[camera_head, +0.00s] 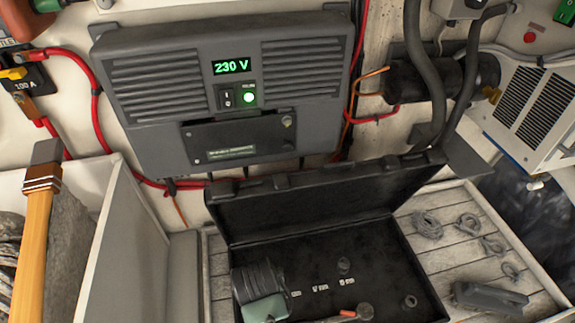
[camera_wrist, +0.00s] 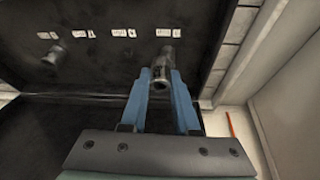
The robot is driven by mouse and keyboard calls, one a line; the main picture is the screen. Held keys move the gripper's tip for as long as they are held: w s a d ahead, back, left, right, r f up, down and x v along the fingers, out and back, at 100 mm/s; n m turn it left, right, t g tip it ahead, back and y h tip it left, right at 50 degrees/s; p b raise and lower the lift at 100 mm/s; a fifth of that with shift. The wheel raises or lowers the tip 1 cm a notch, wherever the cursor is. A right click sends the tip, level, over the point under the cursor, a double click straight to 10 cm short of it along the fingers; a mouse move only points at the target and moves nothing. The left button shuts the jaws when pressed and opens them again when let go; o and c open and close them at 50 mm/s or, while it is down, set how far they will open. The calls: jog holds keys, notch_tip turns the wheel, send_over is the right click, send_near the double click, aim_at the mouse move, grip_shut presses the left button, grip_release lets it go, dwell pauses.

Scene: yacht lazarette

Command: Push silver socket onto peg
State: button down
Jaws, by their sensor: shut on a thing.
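In the wrist view, my gripper (camera_wrist: 161,88) has its two blue fingers shut on the silver socket (camera_wrist: 162,68). The socket is in front of the black case's labelled panel, at the rightmost white label (camera_wrist: 168,32). Its open, hollow end shows between the fingertips. I cannot tell whether it touches a peg, as none shows under it. A second metal socket (camera_wrist: 55,54) stands farther left in this view; in the head view a small dark upright piece (camera_head: 344,265) stands in the case. The held socket is hidden in the head view.
The open black case (camera_head: 420,255) has a raised lid (camera_head: 310,200) behind it. A tool with an orange part (camera_head: 350,313) and a dark ring (camera_head: 410,300) lie inside. A grey bin wall (camera_head: 125,240) stands left.

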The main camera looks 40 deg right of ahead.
jog(key=d+m, duration=0.1)
jog(key=d, duration=0.1)
jog(key=d+r+m, duration=0.1)
jog(key=d, duration=0.1)
jog(key=d+p, duration=0.1)
jog(key=d, duration=0.1)
jog(key=shift+s+d+r+m+h, duration=0.2)
jog(key=shift+s+r+m+h, duration=0.1)
jog(key=shift+s+m, duration=0.1)
jog(key=shift+d+f, duration=0.1)
jog(key=shift+d, duration=0.2)
jog(key=shift+f+b, duration=3.3)
jog(key=shift+f, duration=0.4)
jog(key=c, duration=0.6)
grip_release()
